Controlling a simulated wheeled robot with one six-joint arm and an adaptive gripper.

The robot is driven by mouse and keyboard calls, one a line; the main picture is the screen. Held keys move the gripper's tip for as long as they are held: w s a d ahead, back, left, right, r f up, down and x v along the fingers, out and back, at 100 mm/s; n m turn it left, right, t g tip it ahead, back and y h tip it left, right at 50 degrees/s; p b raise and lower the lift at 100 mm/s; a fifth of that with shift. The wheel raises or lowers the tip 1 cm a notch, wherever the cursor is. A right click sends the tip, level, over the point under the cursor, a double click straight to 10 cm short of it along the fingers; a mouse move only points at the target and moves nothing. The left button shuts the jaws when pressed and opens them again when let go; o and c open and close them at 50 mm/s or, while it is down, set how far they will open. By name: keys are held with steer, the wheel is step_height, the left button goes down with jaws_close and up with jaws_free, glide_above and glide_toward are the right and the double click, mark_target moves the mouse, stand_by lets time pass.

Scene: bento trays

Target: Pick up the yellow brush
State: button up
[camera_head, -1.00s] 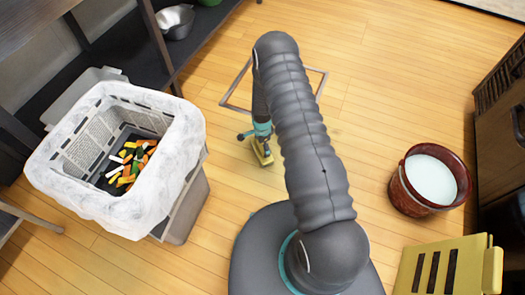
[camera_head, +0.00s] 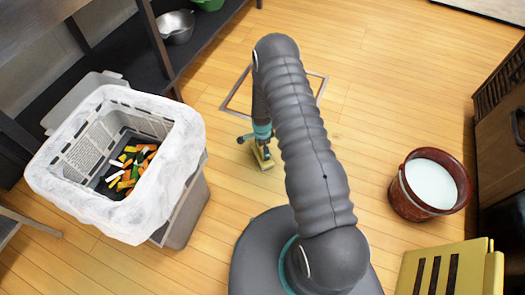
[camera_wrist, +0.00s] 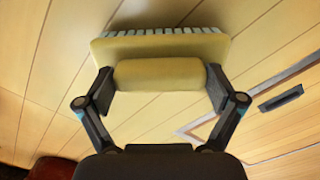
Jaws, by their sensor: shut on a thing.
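The yellow brush (camera_wrist: 160,48) fills the upper middle of the wrist view, with its pale bristles along the far edge and its rounded yellow grip toward me. My gripper (camera_wrist: 158,82) is shut on that grip, with one dark finger at each end of it. In the head view the brush (camera_head: 263,158) is small, at the end of my arm over the wooden floor. My gripper (camera_head: 258,143) is just above it there, partly hidden by my arm. I cannot tell whether the brush touches the floor.
A lined bin (camera_head: 190,150) with colourful scraps stands at left. A red bucket (camera_head: 408,204) of whitish liquid stands at right, near a yellow slotted object (camera_head: 408,270). A dark shelf (camera_head: 215,38) holds a metal bowl (camera_head: 177,37) and a green bowl (camera_head: 211,4). A hatch frame (camera_head: 317,88) lies in the floor.

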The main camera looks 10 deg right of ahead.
steer(key=r, duration=0.3)
steer(key=shift+s+d+r, duration=0.1)
steer(key=shift+d, duration=0.2)
steer(key=s+d+r, duration=0.5)
steer(key=d+r, duration=0.1)
steer(key=d, duration=0.3)
steer(key=shift+s+d+r, duration=0.2)
steer(key=shift+s+d, duration=0.05)
steer(key=shift+s, duration=0.15)
